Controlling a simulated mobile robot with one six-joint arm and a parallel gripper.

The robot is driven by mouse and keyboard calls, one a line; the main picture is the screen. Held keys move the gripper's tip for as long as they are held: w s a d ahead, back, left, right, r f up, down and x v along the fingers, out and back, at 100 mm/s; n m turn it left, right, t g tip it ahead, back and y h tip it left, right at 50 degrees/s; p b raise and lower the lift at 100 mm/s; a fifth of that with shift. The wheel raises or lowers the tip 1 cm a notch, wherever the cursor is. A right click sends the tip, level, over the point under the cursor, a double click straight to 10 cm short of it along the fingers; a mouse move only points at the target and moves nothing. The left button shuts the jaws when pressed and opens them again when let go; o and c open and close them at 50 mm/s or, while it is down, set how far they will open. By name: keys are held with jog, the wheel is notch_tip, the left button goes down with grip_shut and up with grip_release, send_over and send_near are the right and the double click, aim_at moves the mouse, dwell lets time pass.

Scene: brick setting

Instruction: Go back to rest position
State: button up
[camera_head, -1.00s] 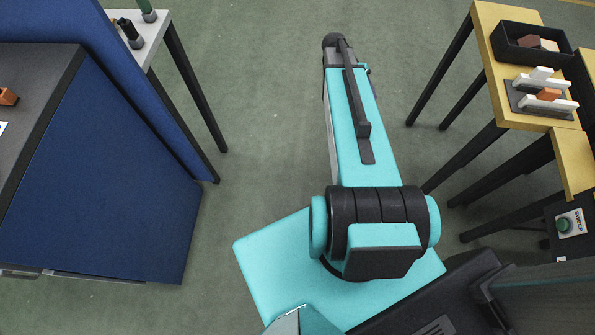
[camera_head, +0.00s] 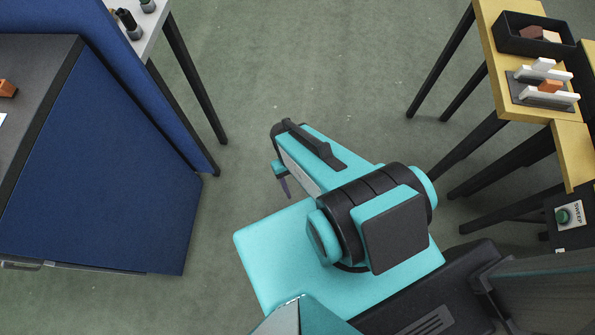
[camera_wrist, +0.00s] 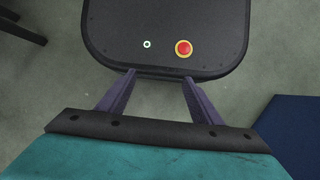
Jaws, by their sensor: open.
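My gripper shows in the wrist view (camera_wrist: 160,98), with its two dark purple fingers spread apart and nothing between them. Beyond the fingertips is a black rounded panel, which seems to be part of my own base, with a red button on a yellow ring and a small green-white ring. In the head view my teal and black arm is folded above my teal base, and a purple finger of my gripper (camera_head: 285,187) shows at the arm's left end. The rest of my gripper is hidden there.
A blue cabinet (camera_head: 105,190) stands at the left, with a white table (camera_head: 150,22) behind it. At the right, a yellow table (camera_head: 491,50) bears a black bin (camera_head: 508,46) and a grey plate with white and orange bricks. Green floor (camera_head: 310,70) between them is clear.

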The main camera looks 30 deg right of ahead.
jog(key=shift+s+a+f, duration=0.1)
jog(key=shift+s+a, duration=0.35)
jog(key=shift+s, duration=0.1)
jog(key=c, duration=0.7)
jog(key=shift+d, duration=0.15)
